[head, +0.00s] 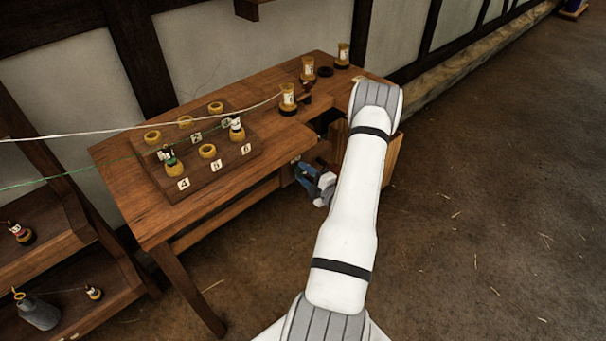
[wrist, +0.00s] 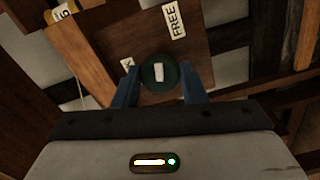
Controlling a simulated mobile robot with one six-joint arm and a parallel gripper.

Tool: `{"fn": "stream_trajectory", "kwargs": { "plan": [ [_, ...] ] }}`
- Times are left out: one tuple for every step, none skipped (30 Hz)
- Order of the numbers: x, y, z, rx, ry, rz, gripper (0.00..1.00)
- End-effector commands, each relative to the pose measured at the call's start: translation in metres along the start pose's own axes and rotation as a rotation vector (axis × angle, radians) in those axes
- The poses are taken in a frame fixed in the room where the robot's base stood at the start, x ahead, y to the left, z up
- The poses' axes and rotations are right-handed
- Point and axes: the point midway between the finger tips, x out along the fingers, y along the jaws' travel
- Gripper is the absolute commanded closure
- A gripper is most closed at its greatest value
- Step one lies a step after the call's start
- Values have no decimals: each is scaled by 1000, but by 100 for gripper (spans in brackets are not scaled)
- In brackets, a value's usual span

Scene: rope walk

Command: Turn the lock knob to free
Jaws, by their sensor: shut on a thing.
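The lock knob (wrist: 149,84) is dark green and round with a pale bar mark, set on a brown wooden panel (wrist: 110,38). The bar stands nearly upright in the wrist view. A white label reading FREE (wrist: 173,20) is above and slightly right of the knob. A second, smaller label (wrist: 127,63) sits to its left, and its text is hard to read. My gripper (wrist: 161,88) has its blue fingers on both sides of the knob, shut on it. In the head view my gripper (head: 316,184) is low at the bench's front edge, and the knob is hidden there.
The wooden bench (head: 130,205) carries a stepped rack (head: 215,179) with rings, bobbins and number labels. Several bobbins (head: 288,98) stand along the back. A white cord (head: 130,131) and a green cord (head: 60,177) cross the left side. Open floor lies at right.

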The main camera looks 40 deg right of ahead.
Motion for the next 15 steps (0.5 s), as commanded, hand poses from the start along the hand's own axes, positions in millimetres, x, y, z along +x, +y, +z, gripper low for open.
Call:
{"fn": "stream_trajectory", "kwargs": {
  "plan": [
    [0,0,0,23,-1,-2,85],
    [0,-1,0,36,-1,-2,85],
    [0,-1,0,50,-1,-2,85],
    [0,-1,0,61,-1,-3,85],
    [0,-1,0,69,-1,-3,85],
    [0,-1,0,79,-1,-3,85],
    [0,-1,0,86,-1,-3,85],
    [0,-1,0,92,-1,-3,85],
    [0,-1,0,98,-1,-3,85],
    [0,-1,0,101,-1,-3,85],
    [0,-1,0,104,-1,-3,85],
    [0,-2,0,107,-1,-3,85],
    [0,-2,0,109,-1,-3,85],
    [0,-2,0,110,-1,-3,85],
    [0,-2,0,111,-1,-3,85]
  ]
}}
